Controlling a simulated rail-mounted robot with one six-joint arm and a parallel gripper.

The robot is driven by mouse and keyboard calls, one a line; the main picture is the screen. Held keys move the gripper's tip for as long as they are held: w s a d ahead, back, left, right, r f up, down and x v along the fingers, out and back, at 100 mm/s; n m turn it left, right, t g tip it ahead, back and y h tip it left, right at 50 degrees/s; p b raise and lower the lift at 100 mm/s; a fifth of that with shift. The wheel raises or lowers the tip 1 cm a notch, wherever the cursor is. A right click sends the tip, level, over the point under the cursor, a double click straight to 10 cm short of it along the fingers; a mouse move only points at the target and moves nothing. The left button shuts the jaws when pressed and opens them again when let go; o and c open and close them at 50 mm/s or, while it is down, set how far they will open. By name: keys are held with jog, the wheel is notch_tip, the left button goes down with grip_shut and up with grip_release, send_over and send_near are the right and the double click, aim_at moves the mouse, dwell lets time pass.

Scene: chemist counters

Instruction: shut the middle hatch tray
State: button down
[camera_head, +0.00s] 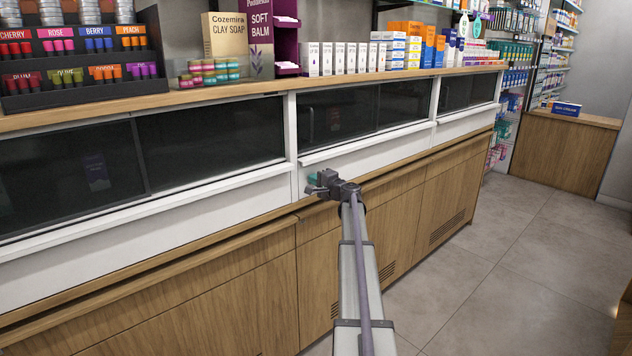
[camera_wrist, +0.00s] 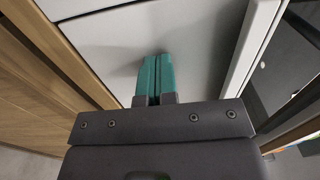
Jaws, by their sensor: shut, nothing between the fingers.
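The middle hatch tray (camera_head: 385,152) is a white front panel with a thin top lip, below the middle dark window in the head view. It looks about in line with its neighbours; I cannot tell whether a small gap is left. My gripper (camera_head: 312,180) is at the left end of this panel. Its teal fingers are together and hold nothing. In the wrist view, my gripper (camera_wrist: 155,65) points at a white panel (camera_wrist: 195,35), with a soft shadow around the fingertips. The fingertips are at or very near the panel; contact is not clear.
White hatch fronts lie to the left (camera_head: 150,220) and right (camera_head: 465,122). Wooden cupboard doors (camera_head: 245,300) are below. The counter top (camera_head: 380,75) holds boxes, small jars and a colour display rack. The tiled floor (camera_head: 500,260) on the right is clear.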

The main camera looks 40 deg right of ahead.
jog(key=shift+w+r, duration=0.1)
jog(key=shift+w, duration=0.2)
jog(key=s, duration=1.5)
jog(key=s+a+f+n+g+y, duration=0.2)
jog(key=a+f+n+g, duration=0.3)
jog(key=a, duration=0.6)
jog(key=s+a+f+n+g+y, duration=0.2)
jog(key=a+f+n+g, duration=0.15)
jog(key=a+f, duration=0.55)
jog(key=s+a+f+n+g+h, duration=0.1)
jog(key=s+a+f+n+g, duration=0.3)
jog(key=a, duration=0.9)
jog(key=s+a+r+n+g+h, duration=0.1)
jog(key=s+a+n+g, duration=0.35)
jog(key=a, duration=0.95)
jog(key=s+a+n+g+h, duration=0.1)
jog(key=s+a, duration=0.3)
jog(key=a, duration=0.7)
notch_tip(320, 180, up, 13)
jog(key=p, duration=1.3)
jog(key=shift+w+d, duration=0.15)
jog(key=shift+w, duration=0.2)
